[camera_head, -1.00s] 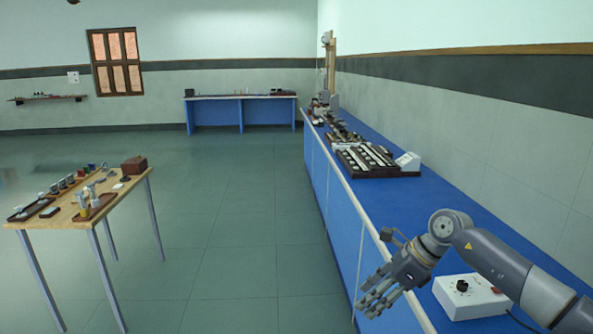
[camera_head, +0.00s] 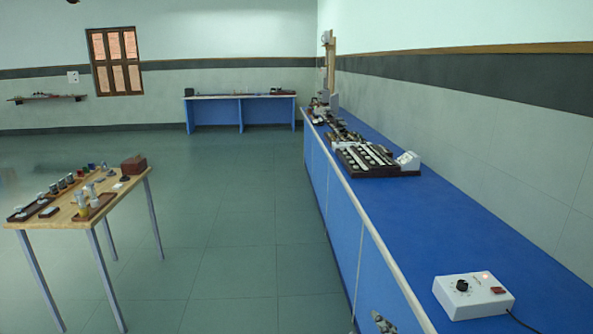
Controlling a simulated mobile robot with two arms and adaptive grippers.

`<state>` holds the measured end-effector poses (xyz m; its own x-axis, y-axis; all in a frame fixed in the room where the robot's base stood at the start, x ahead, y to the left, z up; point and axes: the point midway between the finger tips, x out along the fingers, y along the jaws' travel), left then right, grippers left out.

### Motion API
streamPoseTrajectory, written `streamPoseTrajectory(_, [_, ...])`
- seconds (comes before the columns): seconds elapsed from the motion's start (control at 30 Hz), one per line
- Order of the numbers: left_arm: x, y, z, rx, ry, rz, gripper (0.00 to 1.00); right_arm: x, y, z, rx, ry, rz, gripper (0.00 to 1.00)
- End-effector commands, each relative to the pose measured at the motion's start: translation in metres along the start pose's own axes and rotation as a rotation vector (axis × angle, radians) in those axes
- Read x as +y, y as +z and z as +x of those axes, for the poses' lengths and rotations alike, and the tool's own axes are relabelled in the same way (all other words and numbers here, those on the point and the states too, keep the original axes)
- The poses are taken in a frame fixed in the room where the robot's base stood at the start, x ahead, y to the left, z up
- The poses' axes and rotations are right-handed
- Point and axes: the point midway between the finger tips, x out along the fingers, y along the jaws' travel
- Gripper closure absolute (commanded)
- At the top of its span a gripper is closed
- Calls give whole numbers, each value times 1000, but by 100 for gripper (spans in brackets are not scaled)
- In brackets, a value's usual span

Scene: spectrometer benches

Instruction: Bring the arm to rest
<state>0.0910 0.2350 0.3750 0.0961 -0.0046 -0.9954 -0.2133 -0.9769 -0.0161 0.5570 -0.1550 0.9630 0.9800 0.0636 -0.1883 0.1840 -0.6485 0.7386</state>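Only a small grey piece of my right arm or gripper (camera_head: 383,323) shows, at the bottom edge in front of the blue bench (camera_head: 455,235). Its fingers cannot be made out, so I cannot tell whether it is open or shut. My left arm and gripper are out of view. A white control box (camera_head: 470,297) with a black knob, a red switch and a small lit red lamp stands on the near part of the bench.
A wooden table (camera_head: 118,199) with trays and small vessels stands at the left. Dark trays of parts (camera_head: 368,160) lie farther along the bench. A second blue bench (camera_head: 240,112) stands at the far wall. The floor between is clear.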

Motion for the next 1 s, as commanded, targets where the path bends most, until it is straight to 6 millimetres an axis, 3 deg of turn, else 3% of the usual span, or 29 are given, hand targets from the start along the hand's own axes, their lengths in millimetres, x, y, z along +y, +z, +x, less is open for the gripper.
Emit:
streamPoseTrajectory(0.03, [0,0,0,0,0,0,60,-17,30,-19,-114,-58,103,55])
streamPoseTrajectory(0.1, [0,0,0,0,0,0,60,-40,68,-48,-270,-135,230,55])
streamPoseTrajectory(0.23, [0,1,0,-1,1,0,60,-76,116,-104,-506,-256,402,55])
streamPoseTrajectory(0.4, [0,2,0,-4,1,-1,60,-109,146,-167,-723,-370,541,55])
streamPoseTrajectory(0.67, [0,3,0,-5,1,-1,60,-141,166,-253,-978,-506,676,55])
streamPoseTrajectory(1.0, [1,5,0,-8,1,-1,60,-202,217,-220,-1006,-525,664,55])
